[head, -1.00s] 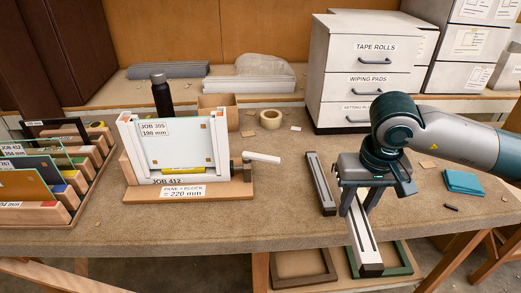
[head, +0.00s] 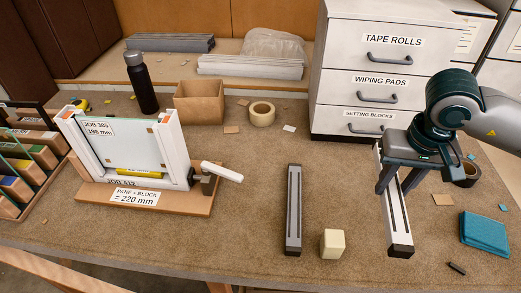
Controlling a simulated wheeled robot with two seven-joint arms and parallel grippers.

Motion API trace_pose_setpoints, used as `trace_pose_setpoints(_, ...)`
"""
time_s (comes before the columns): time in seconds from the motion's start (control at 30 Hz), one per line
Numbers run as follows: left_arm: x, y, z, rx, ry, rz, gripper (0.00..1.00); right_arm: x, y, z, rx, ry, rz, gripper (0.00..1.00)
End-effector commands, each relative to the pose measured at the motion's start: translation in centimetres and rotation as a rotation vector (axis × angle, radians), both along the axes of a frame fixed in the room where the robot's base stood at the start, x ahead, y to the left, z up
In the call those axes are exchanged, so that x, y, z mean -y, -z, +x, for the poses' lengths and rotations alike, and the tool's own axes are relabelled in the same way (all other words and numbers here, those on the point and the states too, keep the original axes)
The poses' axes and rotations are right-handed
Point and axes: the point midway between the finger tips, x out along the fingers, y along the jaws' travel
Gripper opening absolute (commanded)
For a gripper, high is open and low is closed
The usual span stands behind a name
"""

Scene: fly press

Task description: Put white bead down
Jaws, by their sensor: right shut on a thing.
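The white bead (head: 396,217) is a long white bar with a dark lengthwise groove and a black near end. My right gripper (head: 399,186) is above the bench at the right, shut on the bead, with a finger on either side of it. The bead points toward the bench's front edge. I cannot tell whether it touches the bench top. A similar dark grey bar (head: 293,215) lies on the bench to its left. My left gripper is not in view.
A cream block (head: 333,244) stands between the two bars. A teal cloth (head: 484,234) and a dark roll (head: 467,176) lie to the right. A press fixture (head: 178,150) holding a glass pane stands at left. Drawers (head: 370,70) stand behind. Bench between fixture and grey bar is clear.

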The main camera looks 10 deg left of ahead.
Motion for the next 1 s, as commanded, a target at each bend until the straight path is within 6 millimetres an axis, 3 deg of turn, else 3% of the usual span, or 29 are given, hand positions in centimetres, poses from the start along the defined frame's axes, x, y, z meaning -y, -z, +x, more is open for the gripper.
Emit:
trace_pose_setpoints(0.3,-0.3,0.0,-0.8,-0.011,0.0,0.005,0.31,0.0,0.0,0.0,0.0,0.0,0.0,0.05)
trace_pose_setpoints(0.57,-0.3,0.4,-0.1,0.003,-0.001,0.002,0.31,0.3,0.4,-0.3,0.0,0.038,0.0,0.05)
trace_pose_setpoints(0.77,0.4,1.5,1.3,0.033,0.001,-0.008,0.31,1.6,1.6,-1.6,0.0,0.201,0.0,0.05)
trace_pose_setpoints(1.0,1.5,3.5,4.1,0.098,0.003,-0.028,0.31,4.6,4.0,-4.6,-0.002,0.571,-0.002,0.05)
